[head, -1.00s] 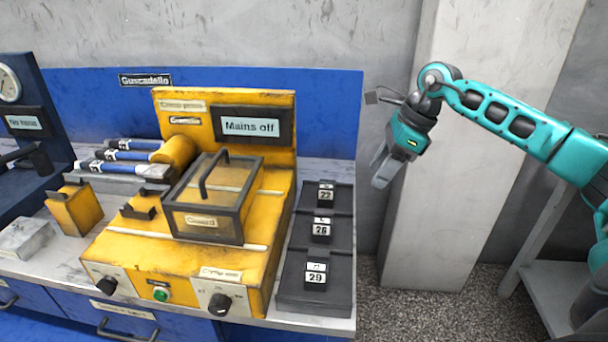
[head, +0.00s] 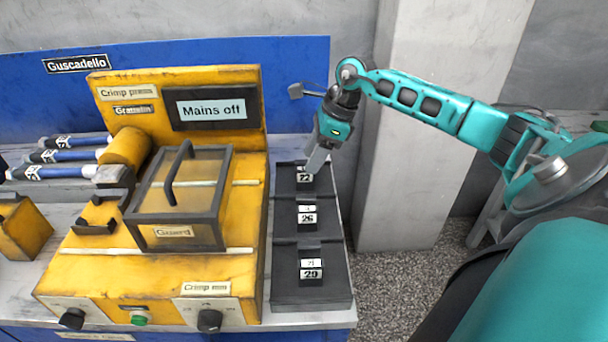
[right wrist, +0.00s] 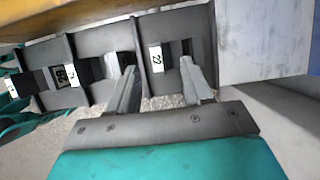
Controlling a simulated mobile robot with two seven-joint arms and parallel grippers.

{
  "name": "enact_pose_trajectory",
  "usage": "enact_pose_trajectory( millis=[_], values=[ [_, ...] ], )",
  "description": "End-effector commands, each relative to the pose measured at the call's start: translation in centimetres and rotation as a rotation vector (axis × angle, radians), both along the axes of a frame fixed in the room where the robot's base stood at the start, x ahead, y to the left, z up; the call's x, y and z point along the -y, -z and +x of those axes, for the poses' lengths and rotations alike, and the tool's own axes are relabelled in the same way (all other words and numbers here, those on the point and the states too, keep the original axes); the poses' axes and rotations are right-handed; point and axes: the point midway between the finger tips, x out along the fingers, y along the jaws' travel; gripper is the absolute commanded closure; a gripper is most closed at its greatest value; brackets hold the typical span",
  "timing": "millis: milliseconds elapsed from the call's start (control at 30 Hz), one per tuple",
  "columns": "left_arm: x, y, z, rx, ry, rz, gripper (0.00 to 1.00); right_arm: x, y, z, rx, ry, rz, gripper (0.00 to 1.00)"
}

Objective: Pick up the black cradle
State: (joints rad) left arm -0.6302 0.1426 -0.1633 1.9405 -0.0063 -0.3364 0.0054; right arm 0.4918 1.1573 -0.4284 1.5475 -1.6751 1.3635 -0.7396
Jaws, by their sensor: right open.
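Several small black pieces could be the black cradle, and I cannot tell which is named. Black blocks with number labels sit in a dark rack (head: 310,290): block 22 (head: 304,185), block 26 (head: 307,226) and block 29 (head: 311,265). A black notched piece (head: 96,227) sits on the yellow press, left of the guard. My right gripper (head: 316,166) is open and empty, pointing down at the rack's far end by block 22. In the right wrist view, label 22 (right wrist: 156,58) shows between the fingertips (right wrist: 159,66). My left gripper is not in view.
The yellow crimp press (head: 150,268) with its guard box (head: 180,205) stands left of the rack. Blue-handled tools (head: 65,155) lie further left. A yellow block (head: 22,230) is cut by the left edge. A pale pillar (head: 425,130) rises behind my right arm.

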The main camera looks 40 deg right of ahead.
Motion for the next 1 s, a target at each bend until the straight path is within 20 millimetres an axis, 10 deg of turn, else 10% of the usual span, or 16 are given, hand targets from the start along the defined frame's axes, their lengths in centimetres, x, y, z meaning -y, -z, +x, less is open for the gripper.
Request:
enact_pose_trajectory(
  millis=[633, 1000],
  values=[
    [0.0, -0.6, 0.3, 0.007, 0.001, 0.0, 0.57, -1.7, 4.8, 1.1, 0.0, -0.001, 0.0, 0.5],
    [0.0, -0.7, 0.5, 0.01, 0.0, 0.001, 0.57, -1.7, 4.7, 1.1, 0.0, -0.001, 0.0, 0.85]
  ],
)
